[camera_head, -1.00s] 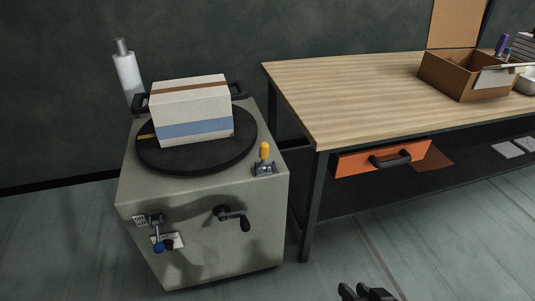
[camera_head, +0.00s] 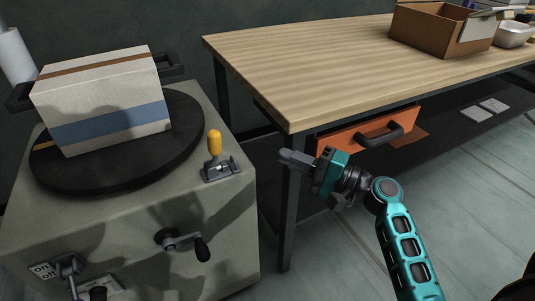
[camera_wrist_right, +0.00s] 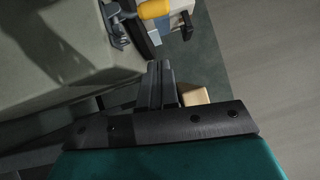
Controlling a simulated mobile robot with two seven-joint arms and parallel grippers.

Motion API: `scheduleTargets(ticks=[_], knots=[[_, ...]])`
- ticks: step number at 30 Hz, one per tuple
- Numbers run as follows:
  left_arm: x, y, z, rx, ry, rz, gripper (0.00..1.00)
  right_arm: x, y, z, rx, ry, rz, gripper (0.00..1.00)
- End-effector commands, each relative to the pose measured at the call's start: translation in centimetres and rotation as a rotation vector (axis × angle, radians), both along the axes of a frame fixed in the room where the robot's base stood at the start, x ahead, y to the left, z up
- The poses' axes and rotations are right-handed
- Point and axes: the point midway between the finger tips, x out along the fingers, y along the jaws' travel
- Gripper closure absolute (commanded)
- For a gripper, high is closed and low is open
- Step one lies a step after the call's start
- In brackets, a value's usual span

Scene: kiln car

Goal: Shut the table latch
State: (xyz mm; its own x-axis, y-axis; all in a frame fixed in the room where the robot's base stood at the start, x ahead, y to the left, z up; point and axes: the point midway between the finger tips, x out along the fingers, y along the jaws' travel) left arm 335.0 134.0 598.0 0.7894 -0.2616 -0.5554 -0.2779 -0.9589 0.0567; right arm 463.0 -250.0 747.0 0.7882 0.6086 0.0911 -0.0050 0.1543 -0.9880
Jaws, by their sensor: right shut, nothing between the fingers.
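The latch (camera_head: 214,160), a yellow-handled lever on a dark metal bracket, sits on top of the grey cabinet (camera_head: 221,242), right of the black turntable (camera_head: 60,179). Its handle stands up, nearly vertical. My right gripper (camera_head: 285,157) is shut and empty, pointing left toward the latch. In the head view it is right of the latch, apart from it, in front of the workbench corner. In the right wrist view the latch's yellow handle (camera_wrist_right: 155,9) shows at the top, beyond the shut fingertips (camera_wrist_right: 160,70). My left gripper is out of view.
A cream block with a blue band (camera_head: 110,100) and dark side handles stands on the turntable. A crank (camera_head: 182,243) and a switch lever (camera_head: 66,266) stick out of the cabinet front. The wooden workbench (camera_head: 300,65) with an orange drawer (camera_head: 340,138) stands close right.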

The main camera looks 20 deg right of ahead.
Motion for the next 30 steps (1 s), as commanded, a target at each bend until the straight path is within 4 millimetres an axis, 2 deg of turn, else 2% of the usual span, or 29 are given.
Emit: scheduleTargets(ticks=[12, 19, 30], knots=[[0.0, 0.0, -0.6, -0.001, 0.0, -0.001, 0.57, 6.9, 5.4, 0.9, 0.0, -0.004, 0.0, 1.0], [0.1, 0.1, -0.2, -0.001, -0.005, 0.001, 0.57, 7.1, 8.4, 1.2, -0.001, 0.001, 0.0, 1.0], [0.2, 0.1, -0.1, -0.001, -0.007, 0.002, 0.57, 7.2, 9.2, 1.4, -0.003, 0.0, -0.001, 1.0]])
